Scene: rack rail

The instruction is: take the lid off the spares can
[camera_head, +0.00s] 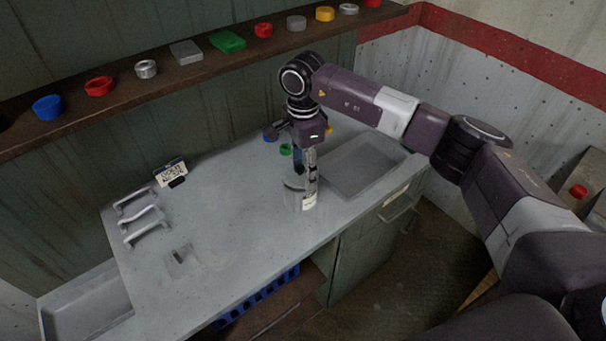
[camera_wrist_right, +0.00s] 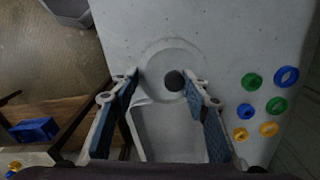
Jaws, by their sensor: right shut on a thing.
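The spares can (camera_head: 308,203), pale grey with a small label, stands near the front edge of the grey worktop, left of the sunken tray. Its round grey lid (camera_head: 293,184) shows at the top of the can, partly behind my fingers. I cannot tell whether there is a gap between lid and can. My right gripper (camera_head: 308,173) points down over the can and is shut on the lid. In the right wrist view, the lid's dark knob (camera_wrist_right: 174,80) sits between the two fingers (camera_wrist_right: 163,82), over the pale round lid (camera_wrist_right: 160,62). My left gripper is out of view.
A sunken tray (camera_head: 358,165) lies right of the can. Several coloured rings (camera_wrist_right: 270,105) lie on the worktop behind it. Handles (camera_head: 140,215) and a small sign (camera_head: 170,174) are at the left. A shelf (camera_head: 200,72) with small parts runs above. The worktop's middle is clear.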

